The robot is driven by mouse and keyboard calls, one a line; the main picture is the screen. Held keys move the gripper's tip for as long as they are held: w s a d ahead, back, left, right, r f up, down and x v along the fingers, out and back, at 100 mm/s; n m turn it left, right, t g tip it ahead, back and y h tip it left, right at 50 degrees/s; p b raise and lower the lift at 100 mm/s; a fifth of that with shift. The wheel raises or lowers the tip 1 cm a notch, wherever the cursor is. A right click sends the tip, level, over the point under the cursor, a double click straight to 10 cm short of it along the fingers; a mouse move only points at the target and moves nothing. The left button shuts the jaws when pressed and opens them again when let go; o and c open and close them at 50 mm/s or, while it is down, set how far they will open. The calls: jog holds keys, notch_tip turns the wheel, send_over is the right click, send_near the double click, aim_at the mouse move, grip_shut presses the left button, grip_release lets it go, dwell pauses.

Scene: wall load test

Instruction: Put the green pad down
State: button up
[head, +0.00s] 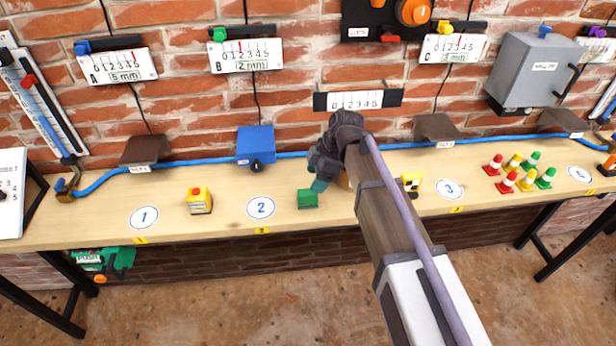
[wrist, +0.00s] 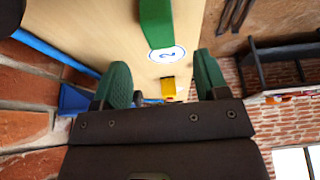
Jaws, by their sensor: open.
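The green pad (head: 308,199) lies on the wooden bench, to the right of the circle marked 2 (head: 261,208). In the wrist view the green pad (wrist: 156,22) shows at the top edge, beyond the fingertips and partly cut off by the frame. My gripper (head: 319,186) is just above and to the right of the pad in the head view. Its two green fingers (wrist: 163,78) are spread apart in the wrist view, with nothing held between them. Whether a finger still touches the pad I cannot tell.
A yellow block with a red top (head: 199,201) stands between circles 1 and 2. A blue box (head: 256,146) sits at the back on the blue pipe. Several small cones (head: 515,175) stand at the right. Bench space around circle 1 (head: 144,217) is clear.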

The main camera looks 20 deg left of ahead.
jog(key=p+v, duration=0.1)
jog(key=v, duration=0.2)
jog(key=shift+d+r, duration=0.15)
jog(key=shift+r, duration=0.15)
jog(key=s+d+m+h, duration=0.1)
jog(key=s+d+m, duration=0.3)
jog(key=d+m, duration=0.3)
jog(key=s+d+f+m+t+h, duration=0.1)
jog(key=s+d+m, duration=0.3)
jog(key=d+m, duration=0.4)
jog(key=s+d+m+h, duration=0.2)
jog(key=s+d+m, duration=0.3)
jog(key=d, duration=1.1)
jog(key=m, duration=0.2)
jog(key=shift+d+f+m+t, duration=0.2)
jog(key=shift+d+m+t, duration=0.1)
jog(key=shift+d+t, duration=0.1)
jog(key=shift+a, duration=0.1)
